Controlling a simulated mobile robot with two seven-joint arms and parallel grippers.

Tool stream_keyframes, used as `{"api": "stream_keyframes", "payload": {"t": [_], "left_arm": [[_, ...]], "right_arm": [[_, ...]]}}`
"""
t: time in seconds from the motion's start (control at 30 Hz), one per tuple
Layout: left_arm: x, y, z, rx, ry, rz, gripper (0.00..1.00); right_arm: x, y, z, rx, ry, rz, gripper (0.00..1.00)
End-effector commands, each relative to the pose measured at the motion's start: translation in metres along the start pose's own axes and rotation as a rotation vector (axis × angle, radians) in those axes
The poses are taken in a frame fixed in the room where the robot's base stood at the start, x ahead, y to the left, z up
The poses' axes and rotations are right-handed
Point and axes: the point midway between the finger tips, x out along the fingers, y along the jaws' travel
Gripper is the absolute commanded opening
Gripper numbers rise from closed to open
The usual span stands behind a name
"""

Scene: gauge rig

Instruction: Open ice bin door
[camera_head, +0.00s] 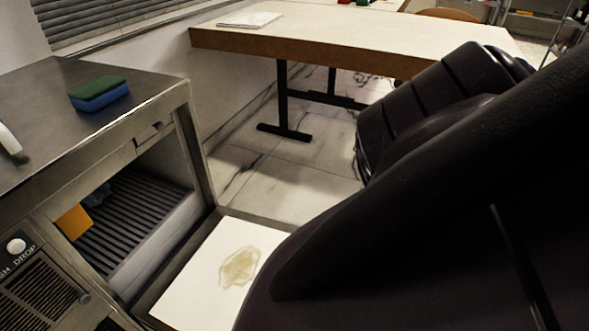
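A steel ice machine or cabinet (95,150) stands at the left. Its front has an open compartment with dark slats (135,215) inside. A yellow-orange piece (74,221) and something bluish show in it. A pale panel (205,270) with a brownish stain lies low, to the right of the opening. I cannot tell whether this is the ice bin door. No other door is clearly recognisable. Neither of my grippers can be made out in this view.
A green and blue sponge (98,93) lies on the steel top. A white curved part (12,145) shows at the left edge. A wooden-edged table (350,35) stands behind. Large dark shapes hide the right side. Tiled floor (290,165) is clear between the cabinet and table.

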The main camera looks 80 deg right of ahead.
Motion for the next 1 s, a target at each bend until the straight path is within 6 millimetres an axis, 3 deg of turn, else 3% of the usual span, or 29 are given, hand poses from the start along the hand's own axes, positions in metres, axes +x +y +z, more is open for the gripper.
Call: {"api": "stream_keyframes", "payload": {"t": [0.57, 0.6, 0.7, 1.0], "left_arm": [[-0.0003, -0.0018, -0.0021, -0.007, 0.024, -0.007, 0.43], [-0.0003, -0.0018, -0.0021, -0.007, 0.024, -0.007, 0.43], [-0.0002, -0.0018, -0.0021, -0.007, 0.024, -0.007, 0.43], [-0.0002, -0.0017, -0.0018, -0.007, 0.022, -0.007, 0.43]], "right_arm": [[0.0020, -0.0060, 0.0010, -0.009, -0.001, 0.021, 0.00], [0.0020, -0.0059, 0.0010, -0.009, -0.002, 0.021, 0.18], [0.0014, -0.0058, 0.0007, -0.009, -0.001, 0.020, 0.33], [0.0014, -0.0058, 0.0005, -0.008, -0.001, 0.021, 0.36]]}}
